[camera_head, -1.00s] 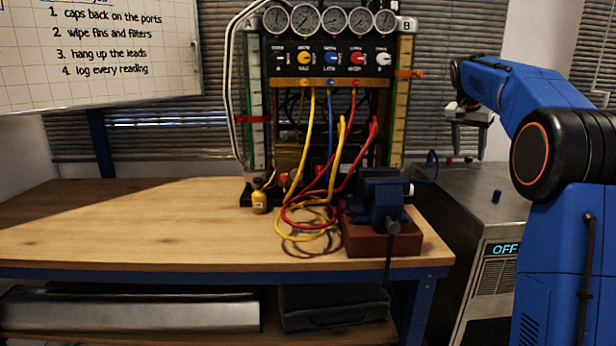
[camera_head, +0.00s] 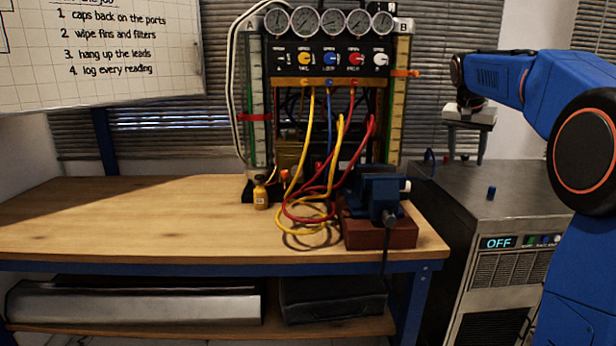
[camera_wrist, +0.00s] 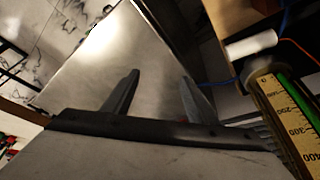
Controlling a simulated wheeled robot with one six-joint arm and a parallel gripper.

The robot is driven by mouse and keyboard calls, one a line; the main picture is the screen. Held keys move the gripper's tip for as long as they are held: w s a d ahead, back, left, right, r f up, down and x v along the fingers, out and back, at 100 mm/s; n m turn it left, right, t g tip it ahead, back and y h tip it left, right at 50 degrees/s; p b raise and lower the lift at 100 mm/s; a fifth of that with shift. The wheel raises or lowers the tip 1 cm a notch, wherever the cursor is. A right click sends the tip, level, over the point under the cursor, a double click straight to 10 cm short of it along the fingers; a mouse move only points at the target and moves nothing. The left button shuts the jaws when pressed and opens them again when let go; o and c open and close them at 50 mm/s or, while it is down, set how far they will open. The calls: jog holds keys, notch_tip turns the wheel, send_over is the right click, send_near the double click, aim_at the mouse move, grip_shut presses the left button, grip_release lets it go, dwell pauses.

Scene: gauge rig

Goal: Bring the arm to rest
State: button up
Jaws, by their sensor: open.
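My blue arm comes in from the right in the head view. My gripper (camera_head: 466,158) hangs at its end, pointing down, above the grey metal cabinet behind the bench's right end. In the wrist view my gripper (camera_wrist: 158,95) shows two grey fingers spread wide apart with nothing between them. Below the fingers lies the pale top of the cabinet (camera_wrist: 150,65).
The gauge rig (camera_head: 330,58) stands at the back of the wooden bench (camera_head: 130,220), with yellow, blue and red hoses.

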jog(key=s+a+f+n, duration=0.1)
jog(key=s+a, duration=0.2)
jog(key=s, duration=0.4)
jog(key=s+a+f+n, duration=0.1)
jog(key=s+a+n, duration=0.1)
jog(key=s+a, duration=0.3)
jog(key=s+a+f+n+y, duration=0.1)
jog(key=s+a+f, duration=0.2)
jog(key=s+f, duration=0.4)
jog(key=s+a+f+n+t+y, duration=0.1)
jog(key=s+a+f+n, duration=0.1)
jog(key=s+f, duration=0.6)
jog(key=s+a+f+n+y, duration=0.1)
jog(key=s+a+f, duration=0.3)
jog(key=s, duration=1.4)
notch_tip(320, 180, down, 3)
jog(key=shift+f+n+t, duration=0.15)
jog(key=shift+n+t, duration=0.15)
jog(key=shift+n, duration=0.4)
